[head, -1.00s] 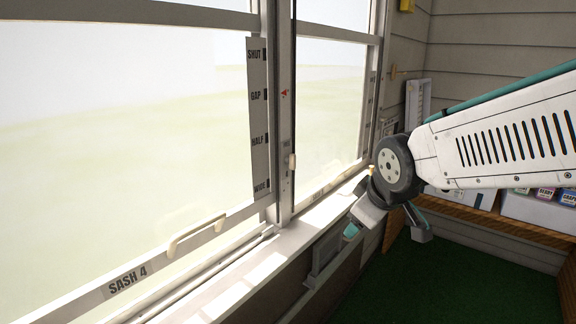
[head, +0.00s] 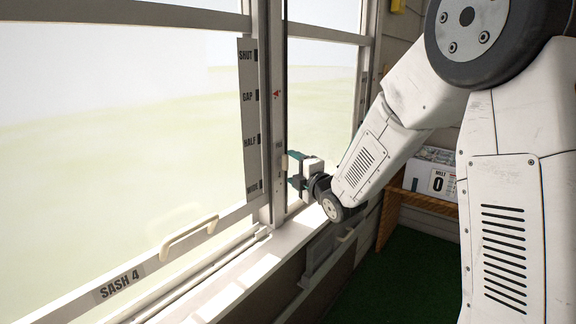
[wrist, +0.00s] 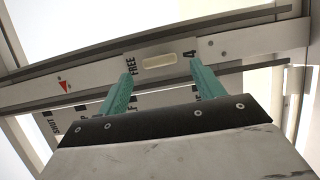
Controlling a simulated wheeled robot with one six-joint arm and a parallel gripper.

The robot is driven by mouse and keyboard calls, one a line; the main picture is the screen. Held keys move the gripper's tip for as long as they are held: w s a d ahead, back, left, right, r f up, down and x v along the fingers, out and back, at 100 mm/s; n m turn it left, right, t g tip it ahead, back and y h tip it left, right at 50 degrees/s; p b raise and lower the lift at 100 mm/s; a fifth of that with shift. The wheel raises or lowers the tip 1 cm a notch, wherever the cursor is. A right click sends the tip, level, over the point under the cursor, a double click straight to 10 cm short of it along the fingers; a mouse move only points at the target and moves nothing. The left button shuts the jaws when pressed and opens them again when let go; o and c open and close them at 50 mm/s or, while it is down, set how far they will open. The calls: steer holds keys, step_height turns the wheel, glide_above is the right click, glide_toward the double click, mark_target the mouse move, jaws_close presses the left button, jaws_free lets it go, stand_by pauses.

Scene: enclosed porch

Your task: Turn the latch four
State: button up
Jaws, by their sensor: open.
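The latch four (wrist: 159,61) shows in the wrist view as a small cream lever on the metal post, between the words FREE and 4. It lies across the picture, roughly along the line between these words. My gripper (wrist: 161,72) is open, with its two teal fingers pointing at the post, one towards each side of the latch. I cannot tell whether they touch it. In the head view my gripper (head: 291,170) is at the post and covers the latch. A red mark (wrist: 65,86) is on the post, left of the latch; it also shows in the head view (head: 277,94).
Sash 4 (head: 75,306) has a cream handle (head: 188,236). Its scale plate (head: 248,110) reads SHUT, GAP, HALF and WIDE. The sill (head: 215,283) runs below. A wooden shelf (head: 425,200) with boxes is at the right. Green floor (head: 385,275) is clear.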

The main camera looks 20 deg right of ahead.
mark_target(287, 164)
steer(key=shift+x, duration=2.1)
steer(key=c, duration=1)
